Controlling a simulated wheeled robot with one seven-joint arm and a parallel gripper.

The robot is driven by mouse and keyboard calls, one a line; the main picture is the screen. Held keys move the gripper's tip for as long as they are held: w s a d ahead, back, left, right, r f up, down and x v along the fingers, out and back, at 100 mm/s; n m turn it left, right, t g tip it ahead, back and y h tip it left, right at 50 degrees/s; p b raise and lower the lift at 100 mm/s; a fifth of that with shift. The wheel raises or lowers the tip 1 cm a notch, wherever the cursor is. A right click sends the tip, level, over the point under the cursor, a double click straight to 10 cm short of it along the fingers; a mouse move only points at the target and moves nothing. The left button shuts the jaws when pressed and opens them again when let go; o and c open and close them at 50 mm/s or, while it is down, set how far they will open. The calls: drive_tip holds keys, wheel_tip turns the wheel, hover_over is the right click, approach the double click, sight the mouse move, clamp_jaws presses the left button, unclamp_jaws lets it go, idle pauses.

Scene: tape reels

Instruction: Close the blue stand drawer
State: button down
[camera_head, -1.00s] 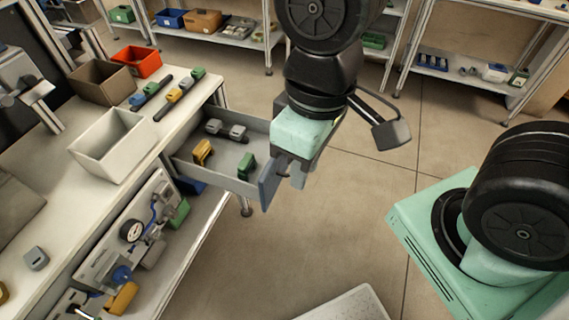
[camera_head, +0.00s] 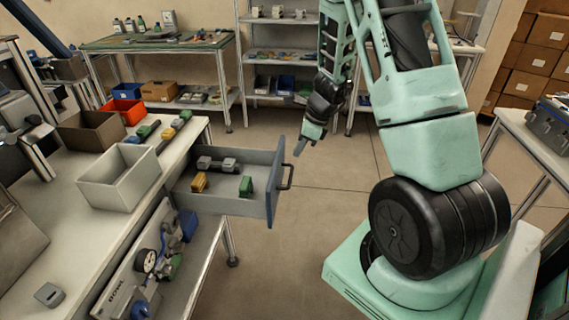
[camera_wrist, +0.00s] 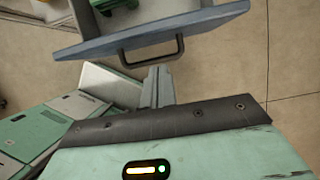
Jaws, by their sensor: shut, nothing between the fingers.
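The drawer (camera_head: 225,200) is pulled out from under the workbench, with a blue-grey front panel (camera_head: 274,190) and a dark bar handle (camera_head: 289,176). A yellow piece (camera_head: 199,182), a green piece (camera_head: 246,187) and a grey double-ended piece (camera_head: 219,165) lie inside. My gripper (camera_head: 299,148) is shut and empty, beyond the handle in the head view and apart from it. In the wrist view, the shut fingers (camera_wrist: 158,84) show just below the drawer's handle (camera_wrist: 150,50), with a gap between them.
The workbench (camera_head: 90,235) holds an empty white bin (camera_head: 118,180), a brown bin (camera_head: 90,133) and a red bin (camera_head: 126,111). A lower shelf with a gauge panel (camera_head: 150,262) sits beneath. Floor right of the drawer is clear. Shelving (camera_head: 283,75) stands behind.

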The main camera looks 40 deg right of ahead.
drive_tip(key=x, duration=0.9)
drive_tip(key=shift+b, duration=0.3)
drive_tip(key=shift+w+a+r, duration=0.1)
